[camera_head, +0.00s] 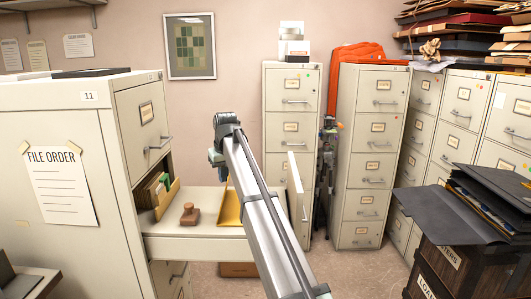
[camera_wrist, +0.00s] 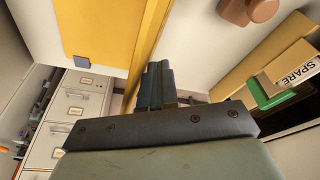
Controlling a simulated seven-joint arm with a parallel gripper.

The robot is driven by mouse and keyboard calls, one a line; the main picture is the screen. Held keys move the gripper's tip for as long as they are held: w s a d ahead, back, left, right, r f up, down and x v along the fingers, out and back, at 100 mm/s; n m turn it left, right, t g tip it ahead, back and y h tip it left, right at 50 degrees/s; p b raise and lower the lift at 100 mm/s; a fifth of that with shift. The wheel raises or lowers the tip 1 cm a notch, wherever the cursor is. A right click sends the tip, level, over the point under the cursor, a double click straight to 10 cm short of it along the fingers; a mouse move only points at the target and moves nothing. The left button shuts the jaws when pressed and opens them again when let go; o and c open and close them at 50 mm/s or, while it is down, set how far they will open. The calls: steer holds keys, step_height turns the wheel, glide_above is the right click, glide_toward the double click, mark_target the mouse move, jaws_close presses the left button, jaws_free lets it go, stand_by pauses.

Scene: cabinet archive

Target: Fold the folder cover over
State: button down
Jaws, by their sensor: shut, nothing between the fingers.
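The yellow folder (camera_head: 229,207) stands tilted in the open drawer (camera_head: 195,227), partly hidden behind my arm in the head view. In the wrist view a broad yellow face of the folder (camera_wrist: 95,30) fills the upper left, with a narrower yellow edge beside it. My gripper (camera_wrist: 155,68) is shut and empty. Its fingertips show close beside that yellow edge; I cannot tell whether they touch. In the head view my fingers are hidden.
A brown stamp (camera_head: 190,214) sits in the drawer, beside upright files (camera_head: 157,190) at its left end. The drawer's front panel (camera_head: 297,188) rises right of my arm. Filing cabinets (camera_head: 291,115) stand behind. A dark open folder (camera_head: 450,213) lies on a box at right.

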steer(key=shift+d, duration=2.85)
steer(key=shift+d+f, duration=0.15)
steer(key=shift+f, duration=1.3)
steer(key=shift+d+f, duration=0.15)
steer(key=shift+f, duration=1.35)
steer(key=shift+d+f, duration=0.15)
steer(key=shift+f, duration=1.3)
steer(key=shift+r, duration=0.1)
steer(key=w+v, duration=0.1)
steer(key=v, duration=0.5)
steer(key=shift+w+a+r, duration=0.15)
steer(key=shift+a+r, duration=0.2)
steer(key=shift+r, duration=0.15)
